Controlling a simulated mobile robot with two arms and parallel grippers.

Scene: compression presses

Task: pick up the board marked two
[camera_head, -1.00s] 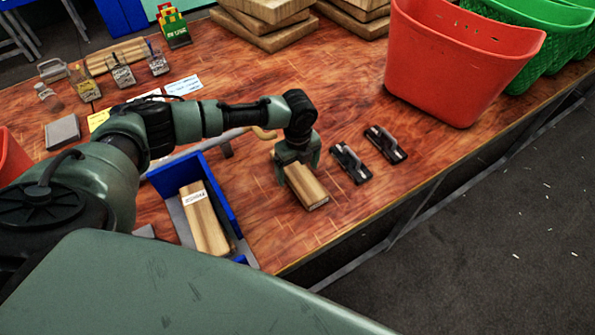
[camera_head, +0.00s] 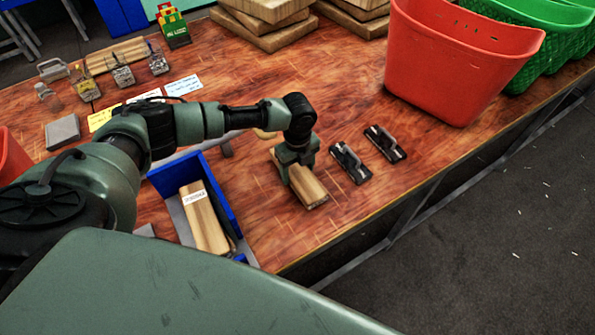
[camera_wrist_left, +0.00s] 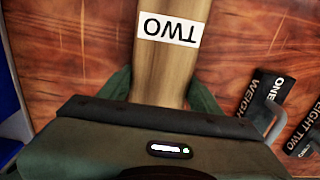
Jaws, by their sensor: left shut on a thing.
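The board marked two (camera_head: 311,191) lies on the wooden table, to the right of the blue-walled tray. Its white label reading TWO (camera_wrist_left: 169,29) appears upside down in the left wrist view. My left gripper (camera_head: 297,179) comes down over the board from above, with its fingers on either side. In the wrist view the green fingers (camera_wrist_left: 160,90) press close to the board's sides, shut on it. The board's far end is hidden under the gripper. I cannot see my right gripper.
Another labelled board (camera_head: 209,226) lies in the blue-walled tray (camera_head: 221,186). Two dark weights, marked one (camera_wrist_left: 262,92) and two (camera_wrist_left: 307,132), lie just right of the held board. A red bin (camera_head: 455,65) stands at the back right. The table's front edge is close.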

